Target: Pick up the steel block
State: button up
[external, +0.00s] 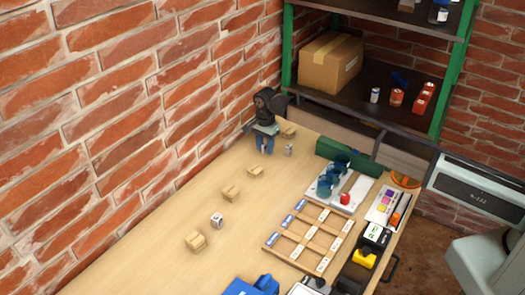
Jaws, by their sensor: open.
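My gripper (265,151) points down at the back of the wooden table, close to the brick wall. Its jaws are open, and I see nothing clearly between them. A small grey block (289,150) stands on the table just right of my gripper, apart from it. A second small, light grey block (217,219) with a dark mark on top sits nearer the front, between two wooden pieces. Both are small, and I cannot tell for certain which is the steel block.
Wooden pieces (195,240) stand in a row along the wall. A divided wooden tray (283,256), a white board with blue cups (324,187) and a green box (362,165) fill the right side. Shelves (340,92) stand behind. The table's left middle is mostly clear.

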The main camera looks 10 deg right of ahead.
jog(key=shift+c, duration=0.2)
grip_shut()
jog(key=shift+r, duration=0.1)
